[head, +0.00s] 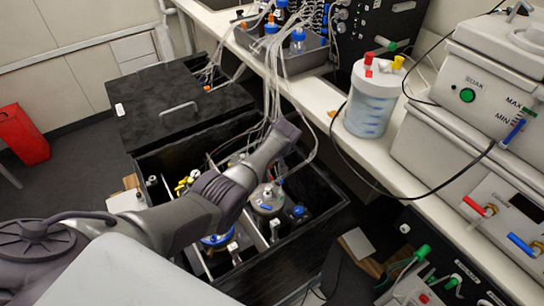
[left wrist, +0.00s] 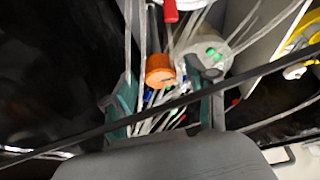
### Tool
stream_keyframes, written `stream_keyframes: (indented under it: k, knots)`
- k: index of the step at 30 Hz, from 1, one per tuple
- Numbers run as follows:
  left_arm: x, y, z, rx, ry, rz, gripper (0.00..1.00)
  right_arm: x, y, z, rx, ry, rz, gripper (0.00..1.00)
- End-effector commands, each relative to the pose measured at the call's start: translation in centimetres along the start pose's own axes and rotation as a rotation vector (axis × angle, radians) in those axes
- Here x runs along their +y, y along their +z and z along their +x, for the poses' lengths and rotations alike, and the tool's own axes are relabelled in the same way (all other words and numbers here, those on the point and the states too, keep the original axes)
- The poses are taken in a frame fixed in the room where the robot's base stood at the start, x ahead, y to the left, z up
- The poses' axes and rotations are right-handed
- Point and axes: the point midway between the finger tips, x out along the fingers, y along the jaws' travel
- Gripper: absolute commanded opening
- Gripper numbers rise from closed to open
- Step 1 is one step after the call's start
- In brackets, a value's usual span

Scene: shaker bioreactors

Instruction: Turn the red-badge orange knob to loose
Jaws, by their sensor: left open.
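An orange knob (left wrist: 160,70) shows in the left wrist view, with a dark mark on its face. A red piece (left wrist: 170,11) is just above it; I cannot tell whether it is the badge. My left gripper (left wrist: 165,88) is open, its two teal fingers on either side of the knob in the picture. I see no clear contact, and the depth between them is hard to judge. In the head view my left arm reaches over the open black shaker box, and its gripper is not clearly visible. My right gripper is not in view.
The black shaker box (head: 285,257) holds several vessels. Many thin tubes (left wrist: 140,35) crowd around the knob, and a dark cable crosses in front of the fingers. A white bench (head: 318,92) with a capped bottle (head: 371,104) stands to the right.

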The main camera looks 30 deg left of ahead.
Motion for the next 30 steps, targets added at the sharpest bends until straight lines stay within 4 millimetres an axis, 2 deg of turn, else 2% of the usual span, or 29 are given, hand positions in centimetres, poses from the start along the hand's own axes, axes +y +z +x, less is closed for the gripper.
stream_keyframes:
  k: [5,15,18,24,30]
  knots:
    - [0.1,0.0,-1.7,0.001,0.004,-0.001,0.57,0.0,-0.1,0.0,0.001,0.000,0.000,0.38]
    - [0.1,0.0,-8.6,0.001,0.006,-0.001,0.57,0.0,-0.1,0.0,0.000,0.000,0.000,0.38]
    - [0.1,0.0,-10.2,0.001,0.004,-0.002,0.57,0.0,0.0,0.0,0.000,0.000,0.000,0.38]
    - [0.0,0.0,-11.6,0.000,0.001,-0.001,0.57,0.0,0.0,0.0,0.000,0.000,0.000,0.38]
    - [0.0,0.0,-11.8,0.000,0.001,0.000,0.57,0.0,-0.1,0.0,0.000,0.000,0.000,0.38]
